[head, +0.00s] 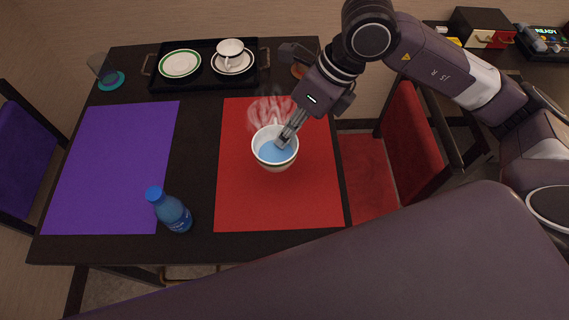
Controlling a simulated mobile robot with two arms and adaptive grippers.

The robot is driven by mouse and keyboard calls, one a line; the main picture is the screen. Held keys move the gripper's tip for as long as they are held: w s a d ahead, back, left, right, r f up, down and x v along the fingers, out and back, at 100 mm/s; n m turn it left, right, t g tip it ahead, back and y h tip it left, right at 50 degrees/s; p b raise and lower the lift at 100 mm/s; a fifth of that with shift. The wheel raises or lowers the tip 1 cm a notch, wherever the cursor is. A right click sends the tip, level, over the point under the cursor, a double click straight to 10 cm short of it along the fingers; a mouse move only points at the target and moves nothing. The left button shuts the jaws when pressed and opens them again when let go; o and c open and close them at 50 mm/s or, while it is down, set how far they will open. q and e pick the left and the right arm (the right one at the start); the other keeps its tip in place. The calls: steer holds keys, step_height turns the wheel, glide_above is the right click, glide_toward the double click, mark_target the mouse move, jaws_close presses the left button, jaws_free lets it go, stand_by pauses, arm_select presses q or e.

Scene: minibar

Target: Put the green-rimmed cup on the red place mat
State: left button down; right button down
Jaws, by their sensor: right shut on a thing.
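The green-rimmed cup (262,157) is white and holds blue liquid with steam rising from it. It is over the middle of the red place mat (240,205), and looks about upright. I cannot tell whether its base touches the mat. My right gripper (289,134) reaches in from the upper right and is shut on the cup's right rim. My left gripper is out of view.
A black tray (206,84) at the back holds a green-rimmed saucer (180,64) and another cup (229,48) on a dark-rimmed saucer. A blue bottle (172,212) stands by the purple mat (115,165). A clear glass (107,74) stands at back left.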

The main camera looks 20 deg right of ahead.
step_height(320, 180, down, 15)
steer(key=shift+r+p, duration=0.15)
steer(key=shift+p, duration=0.35)
steer(key=c, duration=2)
jaws_free()
steer(key=shift+c, duration=0.2)
steer(key=shift+r, duration=0.1)
steer(key=b+v, duration=0.1)
steer(key=v, duration=1.1)
steer(key=shift+b, duration=0.4)
